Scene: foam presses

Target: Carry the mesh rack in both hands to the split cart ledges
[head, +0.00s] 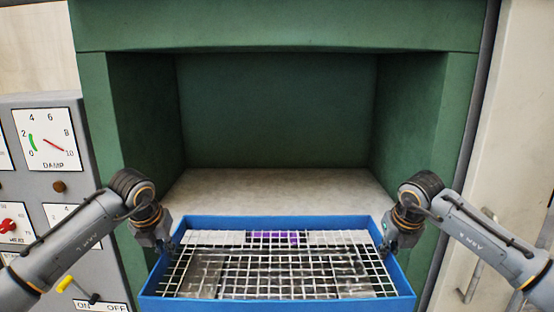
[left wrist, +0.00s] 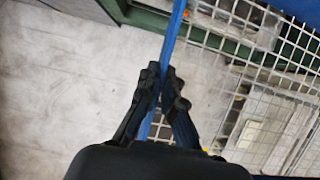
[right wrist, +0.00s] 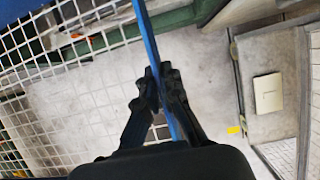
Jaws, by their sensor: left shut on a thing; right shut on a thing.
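The mesh rack is a blue rectangular frame (head: 278,304) with a white wire grid floor, held level in front of me in the head view. My left gripper (head: 168,244) is shut on the rack's left side wall. My right gripper (head: 388,246) is shut on its right side wall. In the left wrist view the fingers (left wrist: 160,85) pinch the blue rim, with the mesh to the right. In the right wrist view the fingers (right wrist: 159,85) pinch the blue rim, with the mesh to the left. No split cart ledges can be made out.
A green press (head: 278,38) with an open, empty chamber stands straight ahead; its pale floor (head: 280,188) lies just beyond the rack. A grey control panel (head: 50,150) with dials is at left. A pale cabinet with a handle (head: 470,285) is at right.

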